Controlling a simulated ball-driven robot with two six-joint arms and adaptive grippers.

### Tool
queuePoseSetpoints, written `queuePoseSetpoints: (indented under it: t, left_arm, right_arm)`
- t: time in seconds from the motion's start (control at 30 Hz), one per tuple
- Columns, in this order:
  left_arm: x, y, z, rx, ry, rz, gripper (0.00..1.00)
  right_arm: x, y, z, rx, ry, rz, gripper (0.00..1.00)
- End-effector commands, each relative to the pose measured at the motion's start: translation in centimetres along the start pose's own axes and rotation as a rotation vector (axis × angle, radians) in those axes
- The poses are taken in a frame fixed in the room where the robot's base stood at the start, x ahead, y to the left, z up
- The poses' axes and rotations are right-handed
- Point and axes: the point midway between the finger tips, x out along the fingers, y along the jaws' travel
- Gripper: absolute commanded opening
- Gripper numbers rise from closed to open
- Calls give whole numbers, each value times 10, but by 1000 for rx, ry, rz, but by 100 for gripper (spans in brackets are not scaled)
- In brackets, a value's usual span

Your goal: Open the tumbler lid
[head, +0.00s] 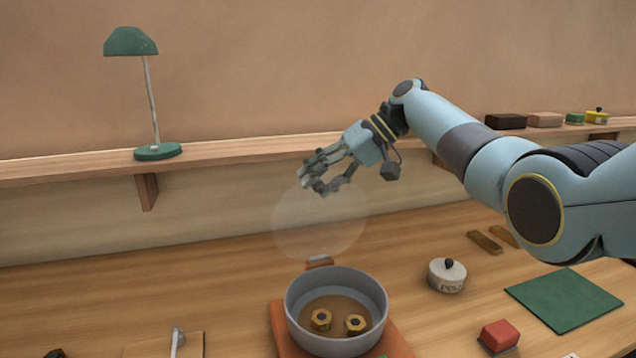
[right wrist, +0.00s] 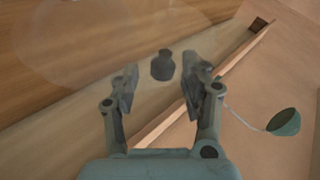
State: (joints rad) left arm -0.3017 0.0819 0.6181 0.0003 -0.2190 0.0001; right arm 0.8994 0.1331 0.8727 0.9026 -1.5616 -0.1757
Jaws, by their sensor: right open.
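My right gripper (head: 310,181) is open at the upper edge of the lid. In the right wrist view the lid (right wrist: 105,35) shows faintly at upper left. A dark knob (right wrist: 162,66) appears between and beyond the open fingertips (right wrist: 161,83); I cannot tell whether they touch it. My left gripper is not in view.
A shelf (head: 230,151) runs along the wall behind, carrying a green lamp (head: 131,42) and small blocks. A white lidded pot (head: 447,276), a green mat (head: 565,300) and a red block (head: 499,335) lie to the right. The table left of the bowl is mostly clear.

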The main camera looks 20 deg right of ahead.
Motion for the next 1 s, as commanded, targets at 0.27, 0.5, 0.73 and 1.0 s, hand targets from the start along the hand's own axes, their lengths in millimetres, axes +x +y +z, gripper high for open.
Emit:
queuePoseSetpoints:
  t: [0.27,0.5,0.73,1.0]
  left_arm:
    - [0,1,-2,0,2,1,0]
    - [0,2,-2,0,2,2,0]
    - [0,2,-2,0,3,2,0]
    - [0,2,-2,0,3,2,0]
  right_arm:
    - [-61,2,-1,-1,4,5,45]
    - [-102,1,-1,0,3,4,45]
    - [-111,0,-1,-1,2,2,45]
    - [-110,0,-1,0,2,2,45]
